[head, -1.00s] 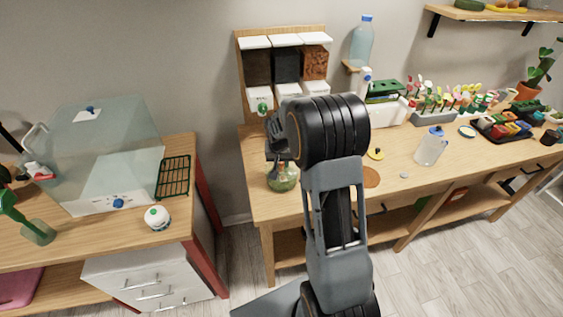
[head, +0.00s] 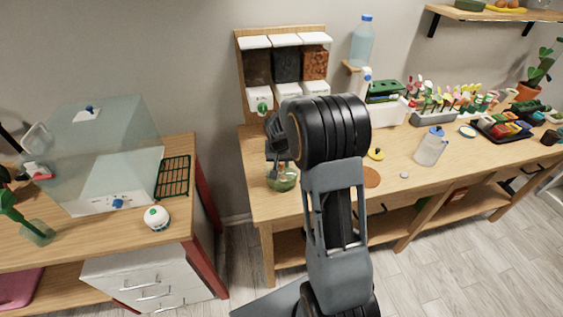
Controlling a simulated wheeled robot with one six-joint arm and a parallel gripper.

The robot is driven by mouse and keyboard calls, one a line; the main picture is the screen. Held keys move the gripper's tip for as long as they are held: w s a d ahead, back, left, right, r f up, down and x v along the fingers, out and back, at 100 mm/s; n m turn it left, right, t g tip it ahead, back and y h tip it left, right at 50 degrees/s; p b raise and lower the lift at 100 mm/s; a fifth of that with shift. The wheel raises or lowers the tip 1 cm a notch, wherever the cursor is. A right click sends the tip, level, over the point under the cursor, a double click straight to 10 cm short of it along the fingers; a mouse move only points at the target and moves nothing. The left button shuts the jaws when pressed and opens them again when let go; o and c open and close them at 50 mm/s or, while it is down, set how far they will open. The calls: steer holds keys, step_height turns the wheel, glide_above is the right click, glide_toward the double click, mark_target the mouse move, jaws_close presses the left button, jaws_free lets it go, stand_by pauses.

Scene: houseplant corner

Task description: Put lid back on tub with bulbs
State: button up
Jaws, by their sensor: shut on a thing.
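My gripper (head: 279,151) is mostly hidden behind my own black wrist joint. Its dark fingers show just left of the wrist, above the left end of the long bench. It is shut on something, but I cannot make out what. A round glass vessel with green in it (head: 283,180) stands on the bench just below the gripper. I cannot tell whether the two touch. I cannot pick out the tub with bulbs or its lid for certain; my arm covers part of the bench.
A flat brown disc (head: 371,177), a yellow object (head: 376,154) and a blue-capped clear container (head: 430,148) stand right of my arm. Dispensers (head: 286,65) stand behind. A clear-walled box (head: 105,150) and white round object (head: 157,218) occupy the left bench. A floor gap separates the benches.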

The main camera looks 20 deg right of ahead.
steer(key=o, duration=1.5)
steer(key=shift+c, duration=0.2)
steer(key=shift+w+d+p+v, duration=0.2)
steer(key=shift+p+v, duration=0.55)
steer(key=shift+v, duration=0.4)
steer(key=shift+w+d+p+v, duration=0.1)
steer(key=shift+w+p+v, duration=0.1)
steer(key=shift+p+v, duration=0.75)
steer(key=shift+w+d+p+v, duration=0.2)
steer(key=shift+p+v, duration=0.3)
steer(key=shift+v, duration=0.8)
steer(key=shift+r, duration=0.2)
steer(key=shift+c, duration=0.4)
jaws_close()
